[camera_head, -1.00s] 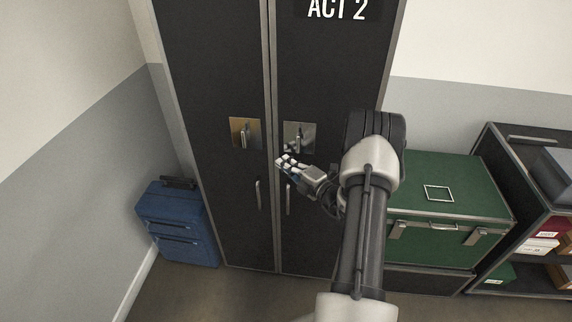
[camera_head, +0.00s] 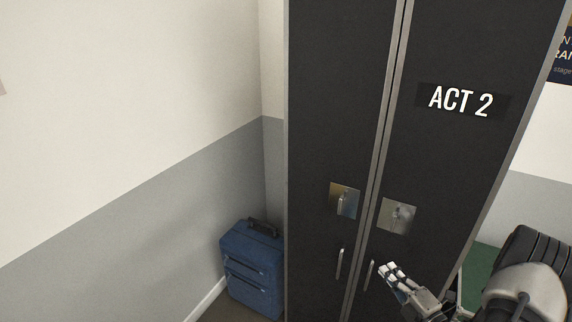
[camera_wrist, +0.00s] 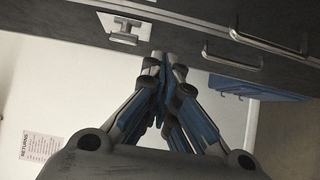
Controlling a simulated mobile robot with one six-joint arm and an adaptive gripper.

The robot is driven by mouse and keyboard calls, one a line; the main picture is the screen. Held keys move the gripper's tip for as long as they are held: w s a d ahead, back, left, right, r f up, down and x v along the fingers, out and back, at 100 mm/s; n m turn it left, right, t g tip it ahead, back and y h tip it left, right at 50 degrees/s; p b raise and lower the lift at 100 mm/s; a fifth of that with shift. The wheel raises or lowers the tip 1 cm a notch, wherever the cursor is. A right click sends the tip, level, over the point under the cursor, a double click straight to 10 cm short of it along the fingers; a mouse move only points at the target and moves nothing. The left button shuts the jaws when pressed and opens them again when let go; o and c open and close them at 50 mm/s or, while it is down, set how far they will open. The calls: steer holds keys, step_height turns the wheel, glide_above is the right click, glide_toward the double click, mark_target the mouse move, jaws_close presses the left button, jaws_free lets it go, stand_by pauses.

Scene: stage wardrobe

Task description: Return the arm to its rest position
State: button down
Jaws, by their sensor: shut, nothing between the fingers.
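My gripper (camera_head: 391,273) is at the lower right of the head view, in front of the right door of a tall black cabinet (camera_head: 455,60) marked ACT 2. Its fingers are together with nothing between them. In the wrist view my gripper (camera_wrist: 163,62) points at the cabinet front, its fingertips meeting in the middle. My arm enters the head view at the lower right corner, bent at a dark joint. I cannot tell whether the fingertips touch the door.
A blue suitcase (camera_head: 252,268) stands left of the cabinet by the wall. A green case (camera_head: 482,263) is partly hidden behind my arm.

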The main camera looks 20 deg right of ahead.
steer(key=w+a+r+n+g+y, duration=0.2)
steer(key=a+r+n+y, duration=0.25)
steer(key=a+n, duration=0.2)
steer(key=w+a+r+n+g+y, duration=0.2)
steer(key=a+r+n+y, duration=0.2)
steer(key=a+r+n, duration=0.3)
steer(key=s+a+r+n+g+y, duration=0.1)
steer(key=s+a+r+n+g, duration=0.1)
steer(key=a+n+g, duration=0.35)
steer(key=s+a+r+n+g+y, duration=0.1)
steer(key=s+a+r+n+g, duration=0.2)
steer(key=a+n, duration=0.5)
steer(key=s+a+r+n+g+h, duration=0.2)
steer(key=s+a+n+g+h, duration=0.3)
steer(key=s+a+n, duration=0.6)
steer(key=s+d+r+n+t+h, duration=0.4)
steer(key=s+d+n+h, duration=0.1)
steer(key=n, duration=1)
steer(key=shift+s+d+r+h, duration=0.2)
steer(key=shift+s+r+h, duration=0.1)
steer(key=shift+h, duration=0.45)
steer(key=c, duration=2.4)
jaws_free()
